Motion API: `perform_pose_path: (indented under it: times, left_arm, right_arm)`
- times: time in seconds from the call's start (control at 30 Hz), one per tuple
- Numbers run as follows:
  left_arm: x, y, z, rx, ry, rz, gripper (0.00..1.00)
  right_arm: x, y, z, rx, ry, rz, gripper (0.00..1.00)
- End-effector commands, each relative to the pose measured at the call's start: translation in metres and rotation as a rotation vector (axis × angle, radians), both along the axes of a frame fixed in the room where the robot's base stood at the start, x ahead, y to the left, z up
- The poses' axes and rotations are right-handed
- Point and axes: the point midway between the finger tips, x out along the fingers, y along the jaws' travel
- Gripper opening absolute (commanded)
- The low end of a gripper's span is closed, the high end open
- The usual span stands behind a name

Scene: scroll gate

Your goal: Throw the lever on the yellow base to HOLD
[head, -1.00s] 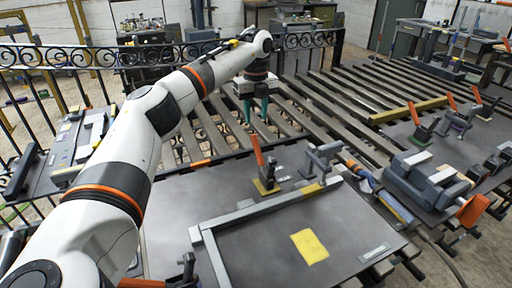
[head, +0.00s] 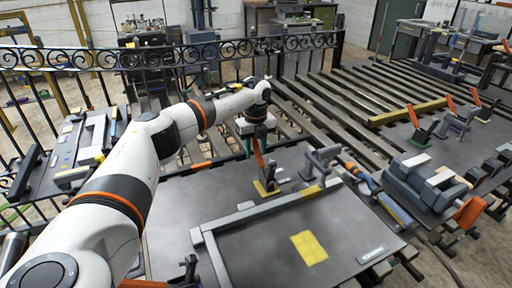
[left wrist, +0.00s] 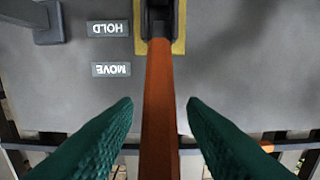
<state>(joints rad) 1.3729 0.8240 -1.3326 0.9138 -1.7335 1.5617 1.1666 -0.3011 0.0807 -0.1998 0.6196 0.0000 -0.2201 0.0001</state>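The lever (head: 259,158) has an orange handle and stands on a yellow base (head: 267,190) on the grey table, its handle tilted up and toward the back. In the left wrist view the orange handle (left wrist: 160,130) runs between my two green fingers, with the yellow base (left wrist: 180,46) at the top. My left gripper (left wrist: 160,103) is open around the handle, with a gap on each side. In the head view, my left gripper (head: 250,146) is partly hidden at the handle's upper end. HOLD (left wrist: 108,29) and MOVE (left wrist: 111,69) plates lie beside the base. My right gripper does not show.
A grey clamp-like fixture (head: 318,162) stands just right of the lever. A yellow patch (head: 309,247) lies on the table's front part. More orange-handled levers (head: 417,125) and a vise (head: 425,180) stand on the right table. A black scroll railing (head: 190,55) runs behind.

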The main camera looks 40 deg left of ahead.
Motion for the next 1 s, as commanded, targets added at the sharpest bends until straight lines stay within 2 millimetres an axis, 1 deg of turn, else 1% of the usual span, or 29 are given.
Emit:
perform_pose_path:
  times: [0.07,0.2,0.3,0.67,0.87,1.0]
  left_arm:
    - [0.0,0.0,0.0,0.0,0.0,0.0,0.37]
    - [0.0,0.0,0.0,0.0,0.0,0.0,0.14]
    - [0.0,0.0,0.0,0.0,0.0,0.0,0.0]
    - [-0.001,-0.002,0.003,0.018,-0.008,-0.003,0.0]
    - [-0.003,-0.007,0.01,0.092,-0.048,-0.004,0.0]
    - [-0.007,-0.014,0.015,0.176,-0.093,-0.005,0.0]
  right_arm:
    - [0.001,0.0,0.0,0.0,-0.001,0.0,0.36]
    - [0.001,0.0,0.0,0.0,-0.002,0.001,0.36]
    - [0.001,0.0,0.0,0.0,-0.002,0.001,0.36]
    - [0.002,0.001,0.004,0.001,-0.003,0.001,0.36]
    - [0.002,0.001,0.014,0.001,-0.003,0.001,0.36]
    - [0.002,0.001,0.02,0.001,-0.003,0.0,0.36]
